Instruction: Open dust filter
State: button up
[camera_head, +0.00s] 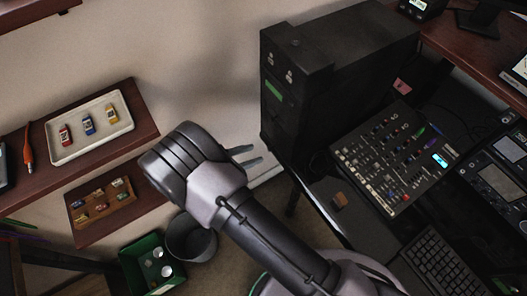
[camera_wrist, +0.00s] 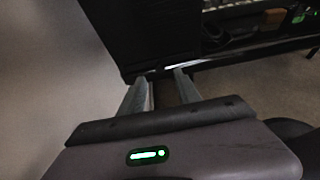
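In the wrist view my gripper (camera_wrist: 163,85) shows two grey fingers spread apart, pointing at the bottom edge of the dark tower (camera_wrist: 150,35). Whether the fingertips touch it I cannot tell.
A mixer (camera_head: 395,155), a keyboard (camera_head: 445,262) and a small brown block (camera_head: 340,200) are on the desk at right. Wall shelves with a white tray (camera_head: 90,140) are at left. A grey bin (camera_head: 190,240) and a green bin (camera_head: 135,262) stand below.

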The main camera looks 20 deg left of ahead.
jog(key=b+x, duration=0.1)
jog(key=x, duration=0.4)
jog(key=shift+w+d, duration=0.1)
jog(key=shift+w, duration=0.1)
grip_shut()
dwell(1.1)
